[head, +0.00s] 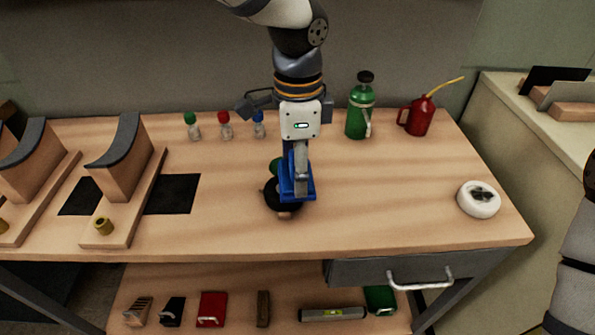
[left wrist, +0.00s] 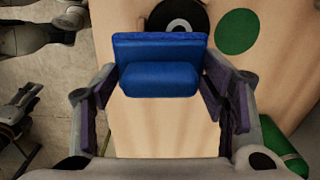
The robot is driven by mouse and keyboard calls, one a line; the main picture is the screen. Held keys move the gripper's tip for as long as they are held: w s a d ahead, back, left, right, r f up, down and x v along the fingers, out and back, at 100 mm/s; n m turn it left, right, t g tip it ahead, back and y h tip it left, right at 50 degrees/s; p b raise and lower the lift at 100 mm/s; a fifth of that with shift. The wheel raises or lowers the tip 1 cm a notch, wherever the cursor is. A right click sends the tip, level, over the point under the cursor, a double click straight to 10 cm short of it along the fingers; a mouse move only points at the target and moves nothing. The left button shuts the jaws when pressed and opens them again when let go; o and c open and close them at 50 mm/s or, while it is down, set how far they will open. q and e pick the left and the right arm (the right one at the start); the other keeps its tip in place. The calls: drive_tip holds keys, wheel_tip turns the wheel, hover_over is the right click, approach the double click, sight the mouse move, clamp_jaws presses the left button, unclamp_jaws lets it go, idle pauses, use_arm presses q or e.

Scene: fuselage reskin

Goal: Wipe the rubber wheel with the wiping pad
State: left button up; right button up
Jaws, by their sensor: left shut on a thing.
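My left gripper (head: 300,192) is shut on a blue wiping pad (head: 285,186), pointing down over the middle of the bench. In the left wrist view the pad (left wrist: 160,78) sits between the two fingers (left wrist: 160,88). The black rubber wheel (head: 271,201) lies on the bench under and beside the pad, which partly covers it. In the left wrist view the wheel (left wrist: 199,11) shows as a black ring with a pale centre, just beyond the pad and cut by the frame's top. I cannot tell whether pad and wheel touch. My right gripper is out of view.
A green disc (left wrist: 237,31) lies beside the wheel. Small capped bottles (head: 226,129), a green sprayer (head: 359,115) and a red oil can (head: 420,118) stand at the back. A white roll (head: 478,200) is at right, wooden stands (head: 125,175) at left. The bench's front middle is clear.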

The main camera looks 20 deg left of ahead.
use_arm(q)
drive_tip(key=shift+d+r, duration=0.1)
drive_tip(key=shift+r, duration=2.15)
